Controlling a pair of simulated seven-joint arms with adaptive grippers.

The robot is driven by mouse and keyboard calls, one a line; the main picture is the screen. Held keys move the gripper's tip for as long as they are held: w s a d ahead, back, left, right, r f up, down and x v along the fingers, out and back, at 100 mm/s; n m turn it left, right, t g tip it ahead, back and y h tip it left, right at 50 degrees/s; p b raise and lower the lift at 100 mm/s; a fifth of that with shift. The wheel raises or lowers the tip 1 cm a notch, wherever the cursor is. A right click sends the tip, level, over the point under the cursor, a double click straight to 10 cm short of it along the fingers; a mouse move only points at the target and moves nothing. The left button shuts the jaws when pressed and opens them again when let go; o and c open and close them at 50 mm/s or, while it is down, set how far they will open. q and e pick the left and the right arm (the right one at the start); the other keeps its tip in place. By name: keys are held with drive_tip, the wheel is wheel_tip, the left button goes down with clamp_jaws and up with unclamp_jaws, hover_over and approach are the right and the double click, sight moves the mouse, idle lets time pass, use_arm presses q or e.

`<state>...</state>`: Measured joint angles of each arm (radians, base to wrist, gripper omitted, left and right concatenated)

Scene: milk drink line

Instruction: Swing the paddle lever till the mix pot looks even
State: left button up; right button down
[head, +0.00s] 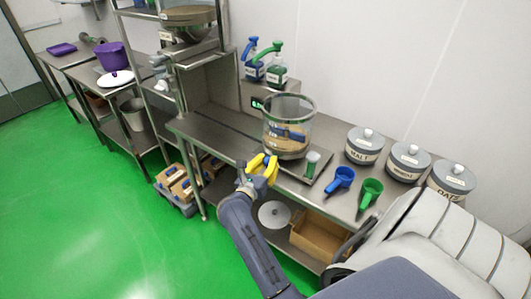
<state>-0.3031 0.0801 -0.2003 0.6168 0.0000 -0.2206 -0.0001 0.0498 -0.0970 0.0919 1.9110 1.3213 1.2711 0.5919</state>
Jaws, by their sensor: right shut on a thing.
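I cannot tell from here how even the mix is. My right gripper (264,164) has yellow fingers and is at the bench's front edge, just left of and in front of the pot. It is shut on the paddle lever, which the fingers mostly hide; only a little blue shows between them. My left gripper is out of view.
A blue scoop (341,179) and a green scoop (370,191) lie right of the pot. Lidded canisters, one marked MALT (365,147), line the wall. The bench's left part (212,122) is clear.

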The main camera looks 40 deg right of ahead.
drive_tip(key=shift+w+a+f, duration=0.15)
drive_tip(key=shift+w+a, duration=0.1)
drive_tip(key=shift+w, duration=0.3)
drive_tip(key=shift+w+a, duration=0.1)
drive_tip(key=shift+w, duration=0.1)
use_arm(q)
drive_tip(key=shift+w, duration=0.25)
use_arm(e)
drive_tip(key=shift+w, duration=0.1)
drive_tip(key=c, duration=1.3)
unclamp_jaws()
